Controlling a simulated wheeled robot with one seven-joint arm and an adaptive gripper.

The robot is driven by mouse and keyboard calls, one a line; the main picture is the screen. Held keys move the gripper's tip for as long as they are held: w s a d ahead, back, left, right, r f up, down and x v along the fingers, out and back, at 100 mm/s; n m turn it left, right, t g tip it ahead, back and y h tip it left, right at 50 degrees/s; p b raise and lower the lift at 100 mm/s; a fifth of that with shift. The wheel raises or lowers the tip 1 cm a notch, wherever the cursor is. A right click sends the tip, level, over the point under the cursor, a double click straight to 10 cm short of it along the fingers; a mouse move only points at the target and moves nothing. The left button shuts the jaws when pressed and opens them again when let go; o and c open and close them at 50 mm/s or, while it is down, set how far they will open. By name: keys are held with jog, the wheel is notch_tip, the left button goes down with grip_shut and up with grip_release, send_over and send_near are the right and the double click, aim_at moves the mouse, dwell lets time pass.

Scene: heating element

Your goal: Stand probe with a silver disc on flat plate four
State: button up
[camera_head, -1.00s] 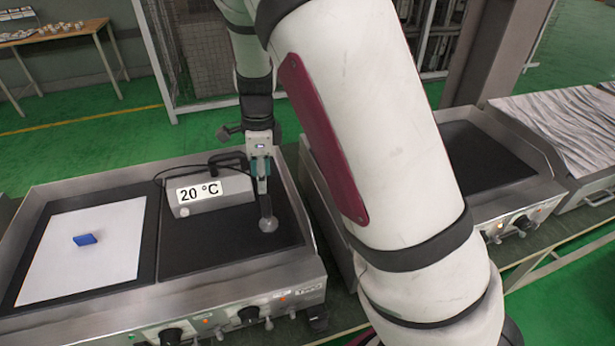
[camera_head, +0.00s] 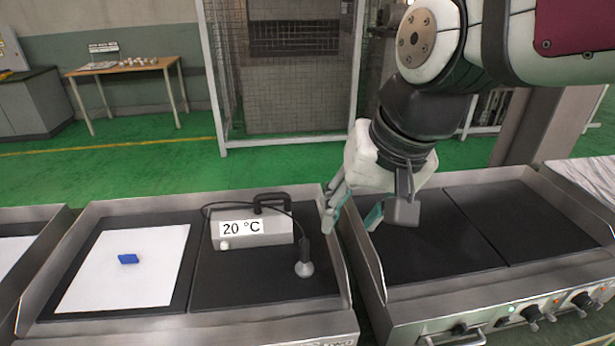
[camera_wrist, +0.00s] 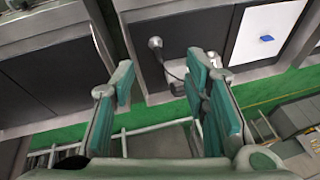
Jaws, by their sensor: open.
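The probe (camera_head: 304,258) stands upright on its silver disc on the dark right-hand plate (camera_head: 260,290) of the left griddle. Its cable runs to a grey meter box (camera_head: 262,232) reading "20 °C" on the same plate. The probe also shows in the wrist view (camera_wrist: 155,44), with the meter partly hidden behind a finger. My gripper (camera_head: 352,218) is open and empty, to the right of the probe, above the gap between the two griddles and apart from the probe. In the wrist view its fingers (camera_wrist: 160,85) are spread with nothing between them. No plate numbers are readable.
A white sheet with a blue block (camera_head: 128,259) lies on the left-hand plate. A second griddle (camera_head: 470,235) with two bare dark plates stands at the right. Raised metal side walls (camera_head: 338,250) edge the griddles. A wooden table (camera_head: 125,70) stands at the back left.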

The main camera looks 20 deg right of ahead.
jog(key=s+n, duration=0.2)
jog(key=s, duration=0.1)
jog(key=s+d+n+t+h, duration=0.1)
jog(key=s+n, duration=0.1)
jog(key=shift+s+r, duration=0.15)
jog(key=shift+r, duration=0.1)
jog(key=shift+c, duration=1)
